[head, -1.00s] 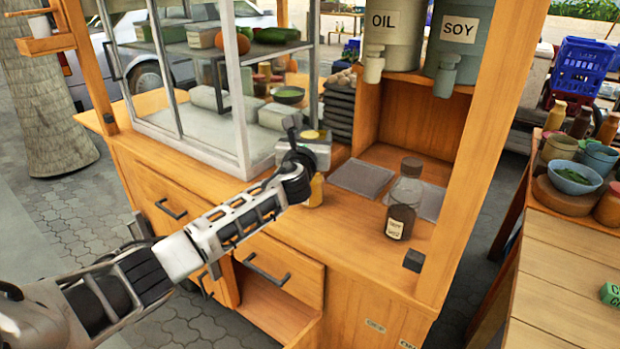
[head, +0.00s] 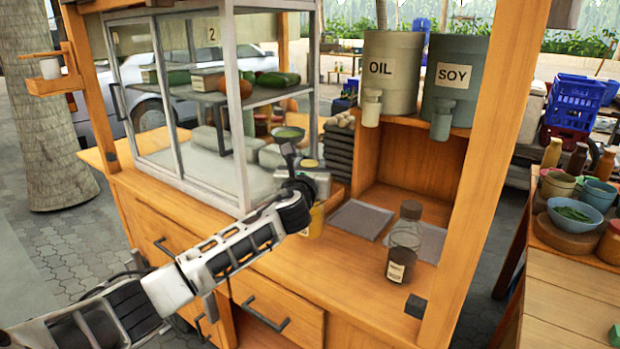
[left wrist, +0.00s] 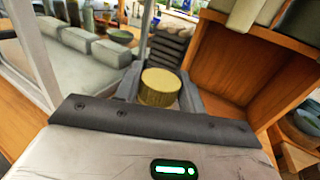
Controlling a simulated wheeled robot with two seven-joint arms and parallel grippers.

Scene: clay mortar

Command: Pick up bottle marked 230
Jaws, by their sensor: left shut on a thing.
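My left gripper (head: 312,188) is shut on a bottle with a yellow body (head: 318,218), over the counter in front of the glass case. The bottle's round gold cap (left wrist: 160,87) shows between the fingers in the left wrist view. The gripper hides much of the bottle, and no number can be read on it. I cannot tell for sure whether its base touches the counter. A clear bottle with dark contents and a pale label (head: 403,248) stands upright at the counter's right, apart from the gripper. My right gripper is not in view.
The glass case (head: 200,120) stands left of the gripper. Grey containers marked OIL (head: 398,72) and SOY (head: 452,76) stand on a shelf at the back right. Flat grey trays (head: 360,220) lie on the counter. A wooden post (head: 490,150) rises at the right.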

